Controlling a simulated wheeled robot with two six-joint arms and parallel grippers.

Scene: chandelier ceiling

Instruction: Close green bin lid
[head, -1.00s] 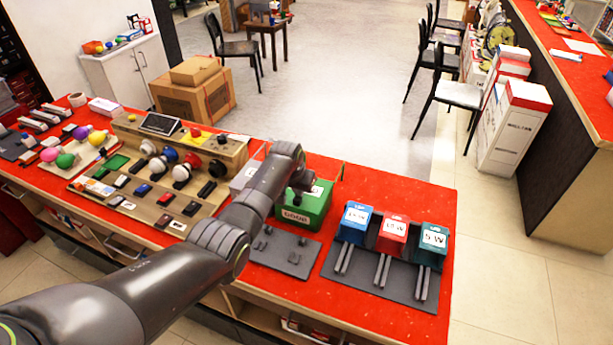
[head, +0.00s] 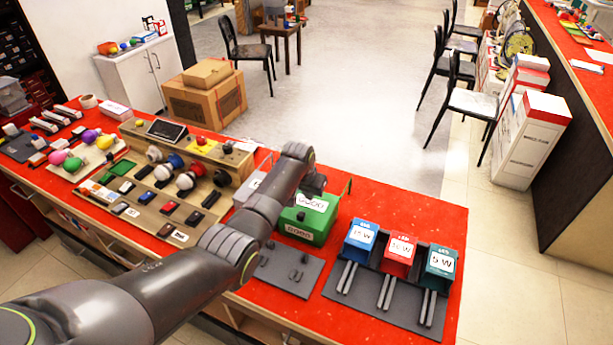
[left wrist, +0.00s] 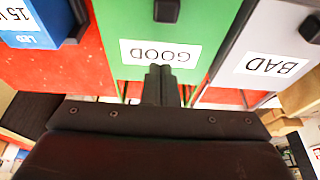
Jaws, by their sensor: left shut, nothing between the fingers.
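The green bin (head: 318,232) stands on the red tabletop, with a white label on its front. Its green lid (head: 328,204) with a GOOD label appears to lie flat over the top; a small gap cannot be ruled out. In the left wrist view the green lid (left wrist: 195,72) shows its label upside down and a black knob (left wrist: 166,10). My left gripper (head: 313,184) is over the far part of the bin and hides some of it. In the wrist view its fingers (left wrist: 160,72) are shut and empty, at the label's edge; contact cannot be told. My right gripper is out of view.
A grey BAD bin (left wrist: 262,38) stands beside the green one. Blue (head: 360,240), red (head: 398,268) and teal (head: 438,281) boxes stand to the right. A grey plate (head: 286,280) lies in front. Red tabletop (head: 400,205) is clear behind the boxes.

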